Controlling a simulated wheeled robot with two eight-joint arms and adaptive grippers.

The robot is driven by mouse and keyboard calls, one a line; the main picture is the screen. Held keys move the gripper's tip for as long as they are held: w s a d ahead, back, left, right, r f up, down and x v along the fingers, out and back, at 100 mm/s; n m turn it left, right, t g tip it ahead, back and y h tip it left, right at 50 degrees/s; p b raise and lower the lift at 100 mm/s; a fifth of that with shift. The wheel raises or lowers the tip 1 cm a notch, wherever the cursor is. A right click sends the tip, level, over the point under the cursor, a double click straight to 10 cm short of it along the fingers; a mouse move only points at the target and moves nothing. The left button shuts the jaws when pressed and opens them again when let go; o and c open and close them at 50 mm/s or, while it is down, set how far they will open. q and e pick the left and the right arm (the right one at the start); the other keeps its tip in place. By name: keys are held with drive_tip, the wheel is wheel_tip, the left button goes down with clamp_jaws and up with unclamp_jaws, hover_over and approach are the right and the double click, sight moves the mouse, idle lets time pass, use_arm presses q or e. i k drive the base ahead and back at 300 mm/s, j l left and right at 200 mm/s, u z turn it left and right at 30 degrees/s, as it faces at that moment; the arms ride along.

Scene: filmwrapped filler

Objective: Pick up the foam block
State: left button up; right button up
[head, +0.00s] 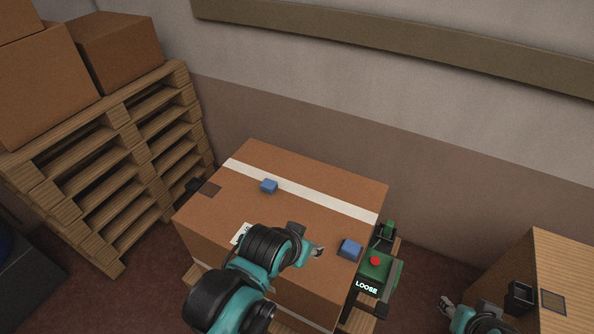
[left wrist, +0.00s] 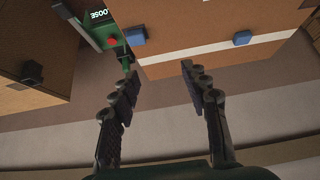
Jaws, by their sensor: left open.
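Two small blue blocks lie apart on top of a large taped carton (head: 300,215); I cannot tell which is the foam block. One block (head: 269,186) is near the white tape at the back left. The other block (head: 350,249) is near the right edge. In the left wrist view, the right-edge block (left wrist: 136,36) lies beyond the fingertips and the other block (left wrist: 242,38) farther right. My left gripper (head: 318,251) is above the carton, left of the right-edge block. Its fingers (left wrist: 158,76) are open and empty. My right gripper (head: 446,306) is at lower right, its jaws unclear.
A green device (head: 376,265) with a red button and a "LOOSE" display stands at the carton's right side. Stacked pallets (head: 120,150) with boxes are at left. A wall is behind.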

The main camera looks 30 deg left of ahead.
sight(269, 186)
drive_tip(key=j+z, duration=0.1)
drive_tip(key=j, duration=0.3)
drive_tip(key=k+j+z, duration=0.1)
drive_tip(key=j, duration=0.3)
drive_tip(key=k+j, duration=0.1)
drive_tip(key=j, duration=0.3)
drive_tip(key=j+z, duration=0.15)
drive_tip(key=j, duration=0.25)
drive_tip(key=k+j+z, duration=0.1)
drive_tip(key=j, duration=0.3)
drive_tip(key=k+j+z, duration=0.1)
drive_tip(key=j, duration=0.3)
drive_tip(key=k, duration=0.1)
